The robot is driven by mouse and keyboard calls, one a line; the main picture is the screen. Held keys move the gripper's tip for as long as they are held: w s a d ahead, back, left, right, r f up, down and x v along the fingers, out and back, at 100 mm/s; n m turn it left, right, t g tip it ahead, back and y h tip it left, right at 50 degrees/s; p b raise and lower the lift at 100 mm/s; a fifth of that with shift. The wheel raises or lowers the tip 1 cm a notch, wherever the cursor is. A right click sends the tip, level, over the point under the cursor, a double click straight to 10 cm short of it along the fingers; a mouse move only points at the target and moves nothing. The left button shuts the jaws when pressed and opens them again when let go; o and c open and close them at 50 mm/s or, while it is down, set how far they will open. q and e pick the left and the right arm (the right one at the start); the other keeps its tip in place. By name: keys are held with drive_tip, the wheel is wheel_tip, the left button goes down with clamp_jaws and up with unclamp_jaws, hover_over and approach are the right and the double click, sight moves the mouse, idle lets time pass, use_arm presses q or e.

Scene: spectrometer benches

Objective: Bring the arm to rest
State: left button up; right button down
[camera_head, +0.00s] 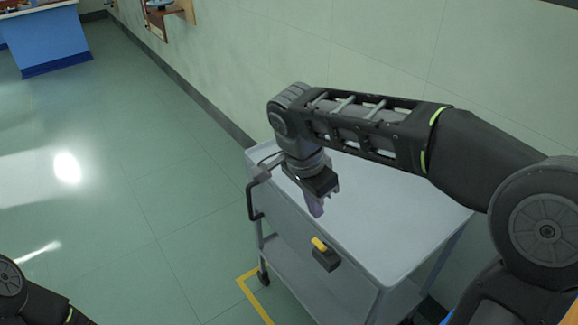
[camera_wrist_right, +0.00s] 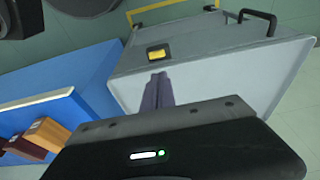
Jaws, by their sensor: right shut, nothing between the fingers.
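My right arm (camera_head: 370,125) reaches in from the right of the head view, over a grey cart. My right gripper (camera_head: 317,209) points down above the cart's top near its front edge. Its purple fingers (camera_wrist_right: 158,92) are together with nothing between them in the right wrist view. I cannot tell from the pictures how high the fingertips are above the top. Of my left arm only a dark part shows at the lower left of the head view; the left gripper is out of sight.
The grey cart (camera_head: 395,235) has a bare top, a lower shelf and a black handle (camera_head: 251,202). A black box with a yellow part (camera_head: 326,255) is on its front side. A wall runs behind it. Floor to the left is open. A blue counter (camera_head: 45,38) stands far left.

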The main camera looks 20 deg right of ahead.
drive_tip(key=w+a+f+n+t+y, duration=0.2)
drive_tip(key=w+a+f+n, duration=0.15)
drive_tip(key=a+n, duration=0.2)
drive_tip(key=w+a+f+n+t+y, duration=0.1)
drive_tip(key=w+a+f+n+y, duration=0.1)
drive_tip(key=w+a+f+n, duration=0.3)
drive_tip(key=s+a+f+n+y, duration=0.1)
drive_tip(key=s+a+f+n, duration=0.15)
drive_tip(key=f, duration=0.35)
drive_tip(key=s+a+f+n+y, duration=0.1)
drive_tip(key=a+f, duration=0.3)
drive_tip(key=f, duration=0.1)
drive_tip(key=s+d+f+m+g, duration=0.1)
drive_tip(key=s+f+g, duration=0.2)
drive_tip(key=s+f, duration=1.7)
drive_tip(key=shift+s+d+f+y, duration=0.3)
drive_tip(key=shift+s+d+f, duration=0.1)
drive_tip(key=shift+s, duration=0.65)
